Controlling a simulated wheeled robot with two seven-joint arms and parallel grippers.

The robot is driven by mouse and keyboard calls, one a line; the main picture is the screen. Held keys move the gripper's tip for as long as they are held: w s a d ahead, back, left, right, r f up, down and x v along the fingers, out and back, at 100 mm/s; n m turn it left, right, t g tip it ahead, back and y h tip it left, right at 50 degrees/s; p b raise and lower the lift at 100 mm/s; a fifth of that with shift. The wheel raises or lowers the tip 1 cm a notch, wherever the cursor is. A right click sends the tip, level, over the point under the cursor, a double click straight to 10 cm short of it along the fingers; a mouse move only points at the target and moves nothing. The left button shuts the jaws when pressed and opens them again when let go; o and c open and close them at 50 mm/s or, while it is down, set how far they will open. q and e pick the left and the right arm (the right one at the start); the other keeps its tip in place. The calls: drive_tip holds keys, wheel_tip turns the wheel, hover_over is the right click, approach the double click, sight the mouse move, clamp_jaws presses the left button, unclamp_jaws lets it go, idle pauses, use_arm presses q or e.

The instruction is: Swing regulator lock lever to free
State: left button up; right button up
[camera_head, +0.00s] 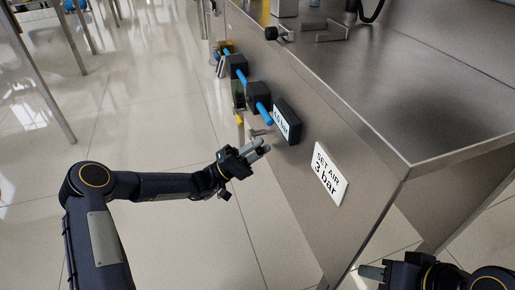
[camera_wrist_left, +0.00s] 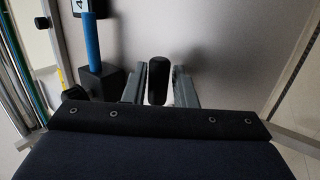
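The regulator unit on the bench's side panel has black blocks (camera_head: 259,97), blue tube pieces and a white bar display (camera_head: 281,123). A blue tube (camera_wrist_left: 92,42) and a black block (camera_wrist_left: 98,82) show in the left wrist view. My left gripper (camera_head: 259,150) is just below the display. In its wrist view, its grey fingers (camera_wrist_left: 158,90) stand apart, one on each side of a rounded black handle (camera_wrist_left: 157,78), which looks like the lock lever. Narrow gaps seem to show; contact is unclear. My right gripper (camera_head: 372,272) is at the bottom right, partly cut off.
A white sign (camera_head: 328,174) reading "SET AIR 3 bar" is on the steel panel right of the left gripper. The steel bench top (camera_head: 420,100) is mostly bare. Open tiled floor (camera_head: 140,110) lies to the left.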

use_arm(q)
drive_tip(key=shift+a, duration=0.1)
drive_tip(key=shift+a+f, duration=0.15)
drive_tip(key=shift+a, duration=0.15)
drive_tip(key=p+v, duration=0.2)
drive_tip(key=v, duration=0.5)
drive_tip(key=shift+s+d+f, duration=0.1)
drive_tip(key=shift+s, duration=0.1)
